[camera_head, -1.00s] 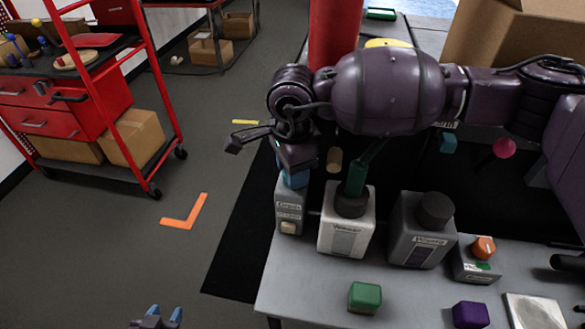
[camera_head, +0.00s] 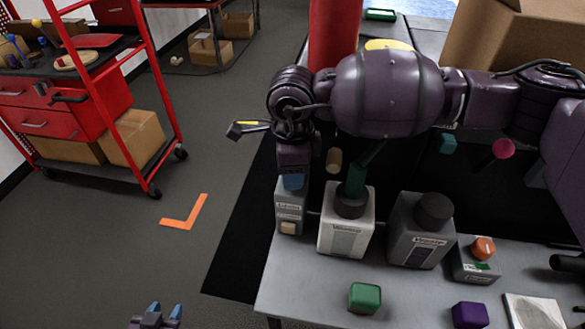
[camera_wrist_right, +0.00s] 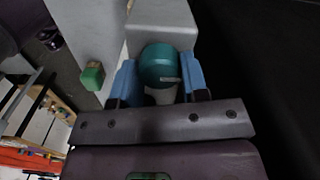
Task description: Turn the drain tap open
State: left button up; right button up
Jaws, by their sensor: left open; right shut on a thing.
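My right gripper (camera_head: 292,181) points down at the far left of the bench, just behind a small grey labelled box (camera_head: 289,212). In the right wrist view its blue fingers (camera_wrist_right: 160,80) are shut on a round teal knob (camera_wrist_right: 160,62), which looks like the drain tap, with a small pale mark on its front. A grey block (camera_wrist_right: 160,18) lies beyond the knob. In the head view the knob is hidden behind the gripper and box. My left gripper (camera_head: 164,312) is open and empty at the bottom edge, over the floor.
A white bottle (camera_head: 340,225) with a dark green piece (camera_head: 357,175) and a grey bottle (camera_head: 415,235) stand close right of the grey box. A green block (camera_head: 365,297), a purple block (camera_head: 470,315) and an orange knob (camera_head: 484,246) are on the bench (camera_head: 300,285). Open floor lies left.

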pick_arm(q)
jog(key=shift+s+f, duration=0.2)
jog(key=shift+s, duration=0.05)
pick_arm(e)
jog(key=o, duration=0.9)
jog(key=shift+o, duration=0.2)
pick_arm(q)
jog(key=shift+w, duration=0.15)
pick_arm(e)
notch_tip(320, 180, up, 11)
jog(key=shift+f, duration=0.1)
pick_arm(q)
jog(key=shift+s, duration=0.2)
